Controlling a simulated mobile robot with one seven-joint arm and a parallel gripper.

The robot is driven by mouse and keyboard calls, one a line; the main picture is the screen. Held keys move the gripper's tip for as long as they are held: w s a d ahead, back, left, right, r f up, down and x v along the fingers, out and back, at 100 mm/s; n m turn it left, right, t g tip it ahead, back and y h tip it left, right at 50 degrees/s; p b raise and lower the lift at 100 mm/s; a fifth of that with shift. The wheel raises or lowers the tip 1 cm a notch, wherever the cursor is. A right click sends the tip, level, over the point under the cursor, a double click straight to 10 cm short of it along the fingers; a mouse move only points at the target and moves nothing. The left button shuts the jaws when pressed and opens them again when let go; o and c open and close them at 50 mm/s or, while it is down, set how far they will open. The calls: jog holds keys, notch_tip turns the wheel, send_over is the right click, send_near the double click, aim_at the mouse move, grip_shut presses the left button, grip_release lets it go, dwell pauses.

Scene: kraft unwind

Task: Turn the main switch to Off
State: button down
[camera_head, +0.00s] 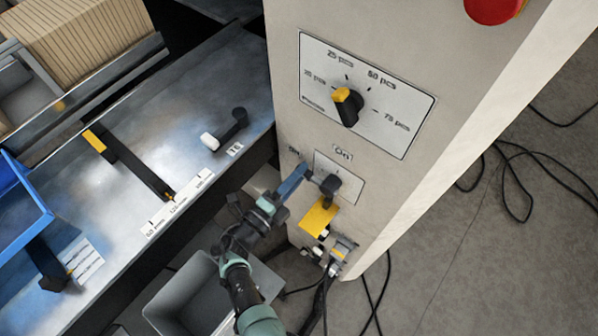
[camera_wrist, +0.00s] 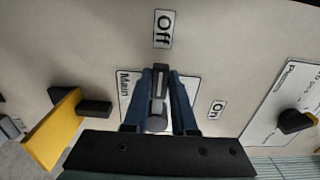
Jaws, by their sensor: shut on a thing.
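The main switch (camera_head: 330,184) is a dark knob on a light plate on the grey cabinet's front. The "On" label (camera_head: 343,153) is above it and the "Off" label (camera_head: 294,157) is to its upper left. My gripper (camera_head: 305,176) reaches it from the left with blue fingers. In the wrist view, the fingers (camera_wrist: 159,100) are shut on the main switch (camera_wrist: 157,100), one on each side. There, the handle's long axis runs up toward the "Off" label (camera_wrist: 163,28); the "On" label (camera_wrist: 216,109) is to the right.
A piece-count dial (camera_head: 346,105) with a yellow mark is above the switch. A yellow part (camera_head: 318,217) juts out just below it. A red button (camera_head: 492,8) is at the top. A grey bin (camera_head: 190,297) stands below my arm. Cables lie on the floor at right.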

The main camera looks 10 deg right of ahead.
jog(key=shift+s+f, duration=0.1)
dwell(0.4)
jog(key=c, duration=0.7)
grip_release()
jog(key=shift+a, duration=0.1)
jog(key=v, duration=1.2)
jog(key=shift+s+a, duration=0.25)
jog(key=shift+s, duration=0.05)
